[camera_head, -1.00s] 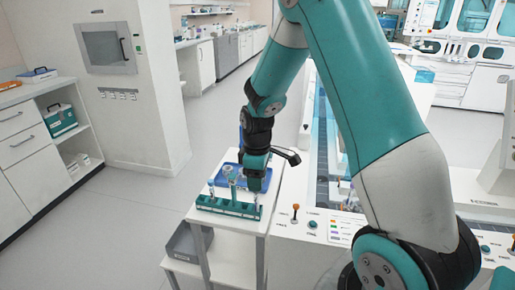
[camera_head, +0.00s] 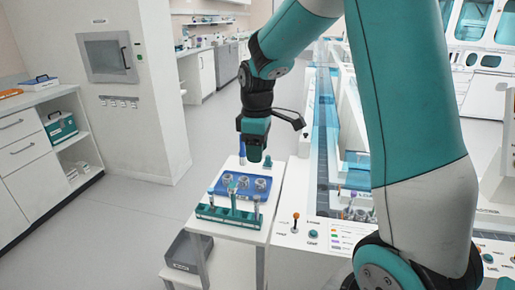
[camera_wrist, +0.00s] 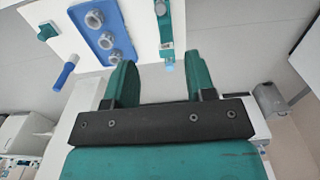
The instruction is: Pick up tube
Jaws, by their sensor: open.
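The teal tube rack (camera_head: 222,213) stands near the front of the white cart top and holds upright tubes. A taller teal-topped tube (camera_head: 233,192) is in the middle, one tube (camera_head: 211,196) at the left end and one (camera_head: 256,204) at the right end. My gripper (camera_head: 254,160) hangs above and behind the rack's right part, pointing down. In the wrist view my gripper (camera_wrist: 160,80) is open, with nothing between its fingers. The rack (camera_wrist: 165,14) shows there beyond the fingers, with a light blue-tipped tube (camera_wrist: 168,60). Much of the rack is cut off there.
A blue tray (camera_head: 262,193) with several grey round holders lies behind the rack. A grey bin (camera_head: 190,250) is on the lower shelf. A control panel (camera_head: 312,238) adjoins the right side.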

